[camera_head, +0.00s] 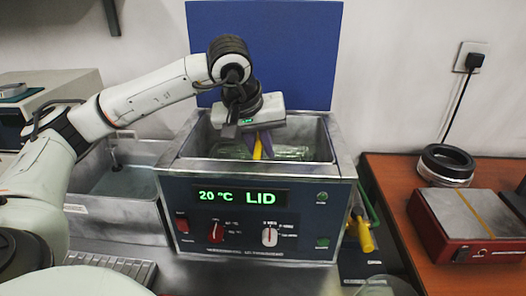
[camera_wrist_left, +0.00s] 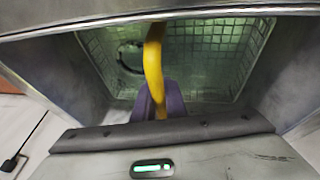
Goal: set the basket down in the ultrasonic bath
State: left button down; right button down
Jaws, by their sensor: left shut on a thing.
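The ultrasonic bath (camera_head: 185,240) stands in the middle of the head view, with its blue lid (camera_head: 290,50) upright behind it. Its display reads "20 °C LID". The wire-mesh basket (camera_head: 290,153) is inside the tank opening, below the rim; whether it touches the floor is hidden. In the left wrist view the basket (camera_wrist_left: 205,60) shows green-tinted mesh with a dark ring (camera_wrist_left: 130,57) in it. My left gripper (camera_head: 262,145) reaches down over the opening, its purple fingers (camera_wrist_left: 160,103) shut on the basket's yellow handle (camera_wrist_left: 153,60). My right gripper is not in view.
A metal basin (camera_head: 120,185) stands left of the bath. On the right, a wooden bench (camera_head: 390,190) carries a dark ring-shaped part (camera_head: 445,163) and a red device with a metal plate (camera_head: 470,225). A yellow-handled tool (camera_head: 363,236) is close to the bath's right side.

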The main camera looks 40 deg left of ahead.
pick_arm(q)
jog(key=shift+d+f, duration=0.15)
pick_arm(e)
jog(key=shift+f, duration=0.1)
pick_arm(q)
jog(key=c, duration=1.7)
grip_release()
jog(key=shift+f, duration=0.1)
